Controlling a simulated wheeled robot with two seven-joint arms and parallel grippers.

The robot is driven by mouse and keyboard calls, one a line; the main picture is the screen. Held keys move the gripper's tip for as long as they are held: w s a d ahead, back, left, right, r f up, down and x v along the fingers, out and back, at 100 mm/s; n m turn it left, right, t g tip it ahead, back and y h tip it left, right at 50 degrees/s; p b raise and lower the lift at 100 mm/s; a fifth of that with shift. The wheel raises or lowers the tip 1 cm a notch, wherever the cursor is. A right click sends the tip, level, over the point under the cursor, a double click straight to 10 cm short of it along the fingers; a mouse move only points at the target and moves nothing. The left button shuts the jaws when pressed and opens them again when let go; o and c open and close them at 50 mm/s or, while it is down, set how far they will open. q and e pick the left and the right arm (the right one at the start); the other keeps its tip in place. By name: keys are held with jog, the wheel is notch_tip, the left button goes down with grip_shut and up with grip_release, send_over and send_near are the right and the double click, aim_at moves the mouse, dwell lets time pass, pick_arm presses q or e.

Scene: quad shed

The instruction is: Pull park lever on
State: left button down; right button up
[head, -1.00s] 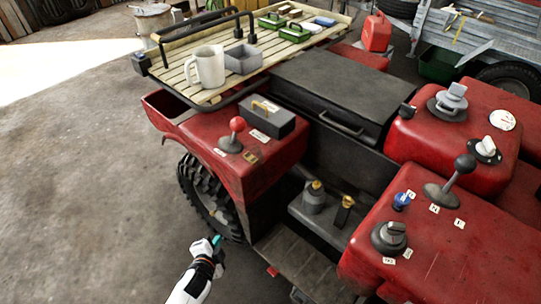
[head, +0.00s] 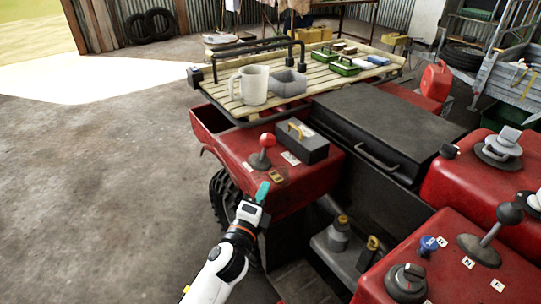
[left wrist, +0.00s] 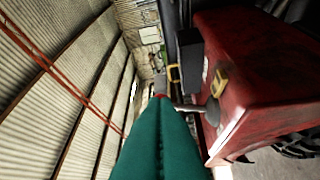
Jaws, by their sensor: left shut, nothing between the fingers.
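A lever with a red ball knob (head: 267,140) stands on the red left fender, its grey boot (head: 258,162) at its foot. I take it for the park lever. My left gripper (head: 263,189) has teal fingers, shut and empty, just below and in front of this lever, apart from it in the head view. In the left wrist view the shut fingers (left wrist: 160,102) point toward the lever shaft (left wrist: 188,107). The knob is mostly hidden behind the fingertips there, so I cannot tell contact from that view. My right gripper is out of view.
A dark box with a yellow handle (head: 311,150) sits beside the lever. A black-knobbed lever (head: 492,232) and blue knob (head: 428,244) stand right. Open floor lies left.

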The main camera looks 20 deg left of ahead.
aim_at(264, 152)
pick_arm(q)
jog(key=w+a+r, duration=0.2)
jog(key=w, duration=1)
jog(key=shift+w+b, duration=0.15)
jog(key=shift+b, duration=0.15)
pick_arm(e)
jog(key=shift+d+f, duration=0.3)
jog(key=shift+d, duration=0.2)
pick_arm(q)
jog(key=shift+a, duration=0.15)
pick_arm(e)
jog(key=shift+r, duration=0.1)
